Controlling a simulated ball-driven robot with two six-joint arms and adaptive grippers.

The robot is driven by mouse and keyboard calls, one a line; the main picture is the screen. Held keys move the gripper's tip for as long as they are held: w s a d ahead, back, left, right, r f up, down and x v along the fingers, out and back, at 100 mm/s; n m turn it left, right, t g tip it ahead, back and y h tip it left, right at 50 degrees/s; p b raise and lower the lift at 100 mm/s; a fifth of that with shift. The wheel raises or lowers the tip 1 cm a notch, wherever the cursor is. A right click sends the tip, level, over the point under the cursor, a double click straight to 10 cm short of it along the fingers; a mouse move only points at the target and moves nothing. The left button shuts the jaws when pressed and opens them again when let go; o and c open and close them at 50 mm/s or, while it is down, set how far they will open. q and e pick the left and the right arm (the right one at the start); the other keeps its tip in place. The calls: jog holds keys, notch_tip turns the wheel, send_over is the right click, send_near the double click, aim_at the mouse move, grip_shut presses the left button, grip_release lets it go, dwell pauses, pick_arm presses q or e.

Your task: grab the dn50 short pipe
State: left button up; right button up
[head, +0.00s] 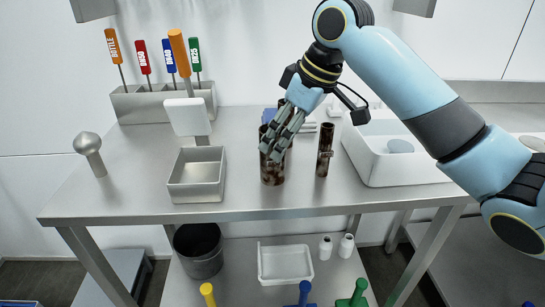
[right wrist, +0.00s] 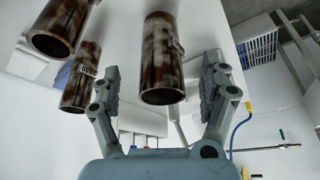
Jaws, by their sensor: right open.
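Several upright rusty brown pipes stand on the steel table. A wider pipe (head: 272,170) is at the centre and a thinner pipe (head: 325,150) is to its right. Their size labels are too small to read, so I cannot tell which is the dn50 short pipe. My right gripper (head: 279,132) is open in front of the wider pipe and partly hides it. In the right wrist view, a pipe (right wrist: 162,55) lies between the spread fingers of my right gripper (right wrist: 163,78), with gaps on both sides. Two other pipes (right wrist: 60,25) (right wrist: 80,78) are at the left. My left gripper is not in view.
A square metal tray (head: 196,192) stands left of the pipes, and a white bin (head: 385,165) stands right. A rack (head: 155,105) of coloured-handled tools is at the back left. A round-headed metal knob (head: 90,150) stands at the left. The front table strip is clear.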

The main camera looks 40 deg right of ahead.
aim_at(272, 173)
jog(key=x, duration=0.6)
jog(key=shift+w+a+b, duration=0.25)
jog(key=shift+w+b, duration=0.05)
jog(key=shift+b, duration=0.05)
jog(key=c, duration=1.5)
jog(key=shift+o, duration=0.2)
